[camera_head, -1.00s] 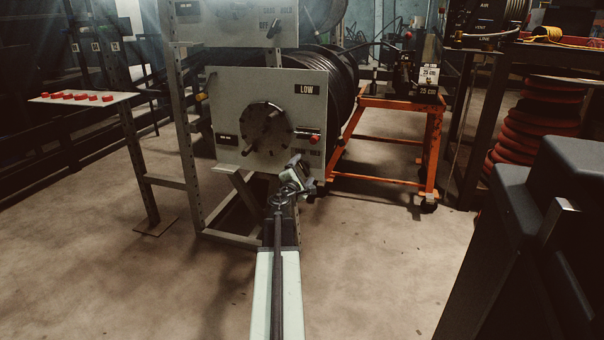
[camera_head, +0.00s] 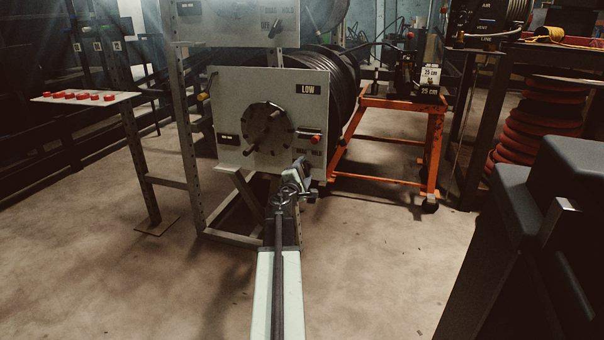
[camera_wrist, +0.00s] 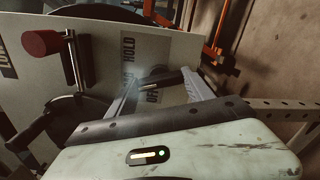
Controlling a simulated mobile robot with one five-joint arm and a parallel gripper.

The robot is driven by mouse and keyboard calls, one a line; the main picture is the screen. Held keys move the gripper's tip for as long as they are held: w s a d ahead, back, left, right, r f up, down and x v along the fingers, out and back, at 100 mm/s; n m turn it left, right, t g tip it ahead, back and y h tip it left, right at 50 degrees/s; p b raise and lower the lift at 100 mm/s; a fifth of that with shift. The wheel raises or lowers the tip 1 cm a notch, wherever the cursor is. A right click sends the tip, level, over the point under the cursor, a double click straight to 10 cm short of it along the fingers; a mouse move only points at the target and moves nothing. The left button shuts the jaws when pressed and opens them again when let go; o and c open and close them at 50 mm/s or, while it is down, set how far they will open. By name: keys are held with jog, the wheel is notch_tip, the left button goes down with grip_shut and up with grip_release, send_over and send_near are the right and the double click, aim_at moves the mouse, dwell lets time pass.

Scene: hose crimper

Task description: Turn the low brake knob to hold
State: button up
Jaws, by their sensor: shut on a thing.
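The grey panel (camera_head: 228,98) with the LOW plate stands ahead of me. Its DRAG and HOLD lettering (camera_head: 308,152) is at the lower right and shows close up in the wrist view (camera_wrist: 129,47). The low brake knob (camera_wrist: 160,79) is a small dark piece beside that lettering, partly hidden by my gripper. My gripper (camera_head: 301,170) is at the panel's lower right corner, with its jaws shut on the knob. I cannot read exactly which mark the knob points to.
A red-ended lever (camera_head: 316,139) sits just above the lettering; its red end is close in the wrist view (camera_wrist: 40,43). A round black hub (camera_head: 268,128) is to the left. An orange cart (camera_head: 432,150) stands at the right. Open floor lies in front.

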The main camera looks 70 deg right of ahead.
jog(key=m, duration=0.5)
jog(key=shift+s, duration=0.1)
jog(key=shift+m, duration=2.5)
jog(key=o, duration=1.4)
jog(key=shift+c, duration=0.2)
jog(key=a, duration=0.7)
jog(key=shift+s+a, duration=0.2)
jog(key=shift+a, duration=0.2)
